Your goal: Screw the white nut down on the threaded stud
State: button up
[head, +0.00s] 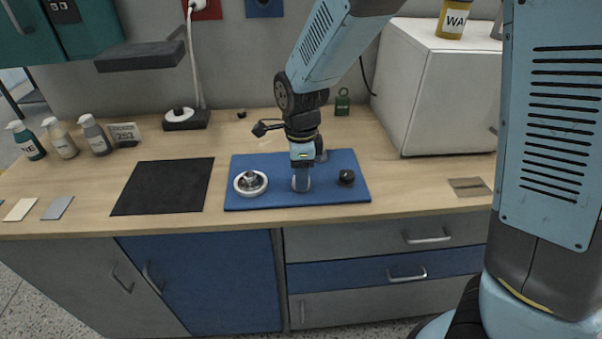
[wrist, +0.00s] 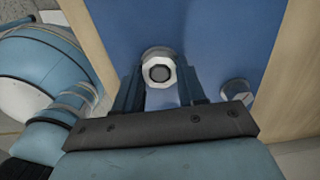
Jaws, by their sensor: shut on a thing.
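The white nut (wrist: 157,61) shows in the wrist view with flat sides and a round hole. The dark round end of the threaded stud (wrist: 160,73) shows inside it. My gripper (head: 301,184) points straight down at the blue board (head: 262,162) in the head view. In the wrist view its two fingers stand at the left and right of the nut, shut on it. In the head view the nut and stud are mostly hidden by the fingers. How far down the stud the nut sits I cannot tell.
On the board, a white round fitting with a metal centre (head: 251,183) stands left of my gripper and a dark knob (head: 346,177) right. A black mat (head: 163,187) lies left; a white box (head: 432,88) stands behind right.

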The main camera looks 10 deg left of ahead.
jog(key=m, duration=0.6)
jog(key=shift+s+d+f, duration=0.1)
jog(key=shift+s+f, duration=0.05)
jog(key=shift+s, duration=0.1)
jog(key=m, duration=0.2)
jog(key=shift+m, duration=0.3)
grip_shut()
jog(key=m, duration=0.4)
jog(key=o, duration=0.8)
grip_release()
jog(key=o, duration=0.4)
jog(key=shift+w, duration=0.1)
jog(key=shift+c, duration=0.2)
jog(key=shift+c, duration=0.8)
